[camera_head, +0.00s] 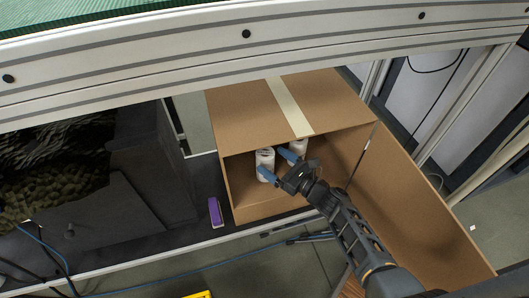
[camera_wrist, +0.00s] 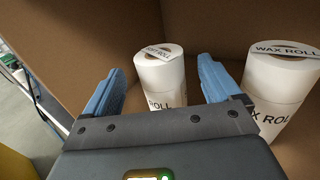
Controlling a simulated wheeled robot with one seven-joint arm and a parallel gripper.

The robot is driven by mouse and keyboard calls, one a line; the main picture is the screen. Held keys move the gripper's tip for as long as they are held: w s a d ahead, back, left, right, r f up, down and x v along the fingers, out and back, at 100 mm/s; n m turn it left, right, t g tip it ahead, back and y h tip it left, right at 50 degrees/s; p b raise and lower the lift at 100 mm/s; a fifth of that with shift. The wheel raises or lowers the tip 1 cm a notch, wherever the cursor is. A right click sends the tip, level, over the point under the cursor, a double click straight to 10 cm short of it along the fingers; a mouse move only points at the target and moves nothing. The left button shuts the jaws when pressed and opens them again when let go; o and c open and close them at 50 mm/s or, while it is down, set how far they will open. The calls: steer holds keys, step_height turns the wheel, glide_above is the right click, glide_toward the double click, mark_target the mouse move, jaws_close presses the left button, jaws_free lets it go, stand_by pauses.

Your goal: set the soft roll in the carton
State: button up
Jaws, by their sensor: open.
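The soft roll (camera_wrist: 163,80) is a white upright cylinder with its name on a label, partly legible, on top and side. It stands inside the brown carton (camera_head: 243,119), which lies with its open side toward me; the roll also shows in the head view (camera_head: 264,158). My gripper (camera_wrist: 160,85) is open, its two blue fingers to either side of the soft roll with gaps visible. The gripper also shows in the head view (camera_head: 278,164), reaching into the carton. My gripper's body hides the roll's lower part in the wrist view.
A similar white wax roll (camera_wrist: 282,80) stands close to the right finger, inside the carton. The carton's open flap (camera_head: 425,215) extends to the right of my arm. A purple block (camera_head: 215,212) lies left of the carton. A metal-framed beam (camera_head: 190,48) crosses above.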

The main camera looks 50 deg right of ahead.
steer(key=s+a+f+n+g+y, duration=0.15)
steer(key=s+a+n+g, duration=0.25)
steer(key=s+a+n, duration=0.5)
steer(key=s+a+f+n+g, duration=0.25)
steer(key=s+a+n, duration=0.4)
steer(key=s, duration=0.55)
steer(key=s+a+r+n+t, duration=0.1)
steer(key=s+r+n, duration=0.1)
steer(key=r+n, duration=0.5)
steer(key=s+a+r+n+t, duration=0.1)
steer(key=s+a+r+n, duration=0.1)
steer(key=r+n, duration=0.5)
steer(key=s+a+r+n+t, duration=0.1)
steer(key=s+r+n, duration=0.3)
steer(key=r, duration=1.2)
steer(key=a+n, duration=0.1)
steer(key=n, duration=0.2)
steer(key=shift+s+a+p, duration=0.15)
steer(key=shift+s+p, duration=0.1)
steer(key=shift+p, duration=0.15)
steer(key=shift+t+h, duration=0.25)
steer(key=shift+c, duration=0.2)
